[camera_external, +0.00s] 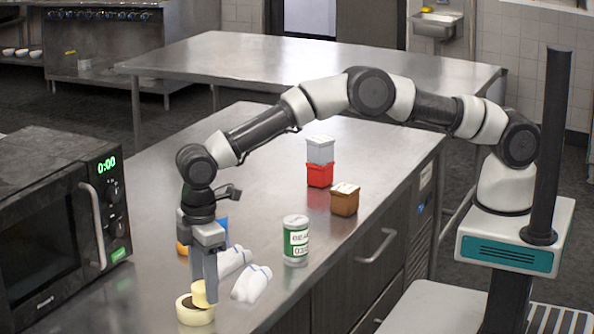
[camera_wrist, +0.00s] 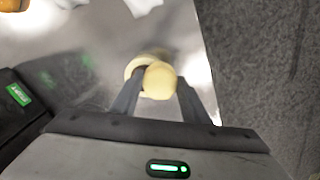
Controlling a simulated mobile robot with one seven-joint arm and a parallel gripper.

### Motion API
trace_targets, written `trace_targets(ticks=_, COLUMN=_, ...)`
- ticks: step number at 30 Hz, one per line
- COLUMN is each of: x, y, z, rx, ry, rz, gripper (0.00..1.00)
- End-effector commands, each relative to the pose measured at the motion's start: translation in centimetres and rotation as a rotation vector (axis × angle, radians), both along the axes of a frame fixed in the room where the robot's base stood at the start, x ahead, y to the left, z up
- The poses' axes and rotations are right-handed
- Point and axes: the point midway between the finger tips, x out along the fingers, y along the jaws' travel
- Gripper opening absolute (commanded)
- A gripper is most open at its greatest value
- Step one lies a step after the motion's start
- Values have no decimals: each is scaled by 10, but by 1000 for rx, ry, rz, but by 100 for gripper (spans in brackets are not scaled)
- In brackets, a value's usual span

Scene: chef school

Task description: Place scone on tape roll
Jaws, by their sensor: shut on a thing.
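The scone (camera_external: 205,293) is a small pale yellow round piece between the fingers of my gripper (camera_external: 206,285). My gripper points down and is shut on the scone, which also shows in the wrist view (camera_wrist: 159,80) between the fingertips. The tape roll (camera_external: 194,315) is a cream ring lying flat on the metal counter, directly below the scone. In the wrist view the tape roll (camera_wrist: 133,66) is partly hidden behind the scone. The scone overlaps the right part of the roll in the external view; I cannot tell whether they touch.
Two white bottles (camera_external: 251,283) lie just right of my gripper. A green-labelled can (camera_external: 296,241) stands further right. A brown box (camera_external: 344,199) and a red box (camera_external: 319,175) under a grey one stand behind. A microwave (camera_external: 60,215) is at left. The counter's front edge is close.

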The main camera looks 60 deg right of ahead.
Motion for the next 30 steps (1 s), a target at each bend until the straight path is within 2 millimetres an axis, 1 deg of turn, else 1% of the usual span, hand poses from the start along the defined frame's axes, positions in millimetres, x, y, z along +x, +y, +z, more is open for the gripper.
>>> trace_targets(ticks=2, x=0, y=0, z=-7, rx=-1, ry=1, rz=0, gripper=20)
trace_targets(ticks=8, x=0, y=0, z=-8, rx=1, ry=-1, rz=0, gripper=20)
trace_targets(ticks=12, x=0, y=0, z=-12, rx=1, ry=-1, rz=0, gripper=20)
trace_targets(ticks=13, x=0, y=0, z=-12, rx=1, ry=-1, rz=0, gripper=43)
trace_targets(ticks=16, x=0, y=0, z=-11, rx=1, ry=-1, rz=0, gripper=60)
trace_targets(ticks=25, x=0, y=0, z=-9, rx=1, ry=-1, rz=0, gripper=60)
trace_targets(ticks=28, x=0, y=0, z=-3, rx=2, ry=-1, rz=0, gripper=60)
trace_targets(ticks=30, x=1, y=1, z=6, rx=3, ry=-3, rz=0, gripper=60)
